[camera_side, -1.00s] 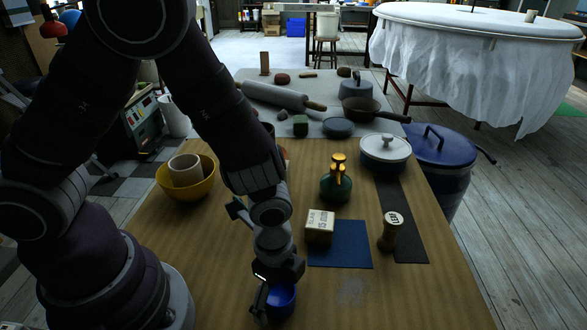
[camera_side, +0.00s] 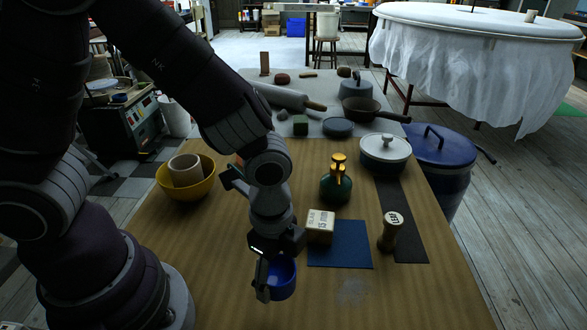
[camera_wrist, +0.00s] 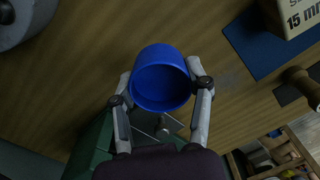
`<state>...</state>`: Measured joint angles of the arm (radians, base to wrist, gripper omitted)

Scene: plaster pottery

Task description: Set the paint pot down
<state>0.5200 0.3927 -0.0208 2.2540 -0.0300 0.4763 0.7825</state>
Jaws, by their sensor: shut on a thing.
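The paint pot is a small blue cup (camera_side: 283,275), seen near the front of the wooden table in the side view. In the wrist view the pot (camera_wrist: 160,80) sits between the two fingers, its opening facing the camera and its inside looking empty. My gripper (camera_side: 276,280) is shut on the pot, with one finger on each side of its wall. In the wrist view my gripper (camera_wrist: 160,84) shows both fingertips against the pot. The pot appears to be over bare wood, left of the dark blue mat (camera_side: 341,251); its exact height is hard to tell.
A lettered block (camera_side: 320,226) stands at the mat's back left corner. A wooden stamp (camera_side: 391,231) stands right of the mat, on a dark strip (camera_side: 410,247). A green bottle (camera_side: 336,185) is behind. A yellow bowl (camera_side: 186,190) stands left. The front right table is clear.

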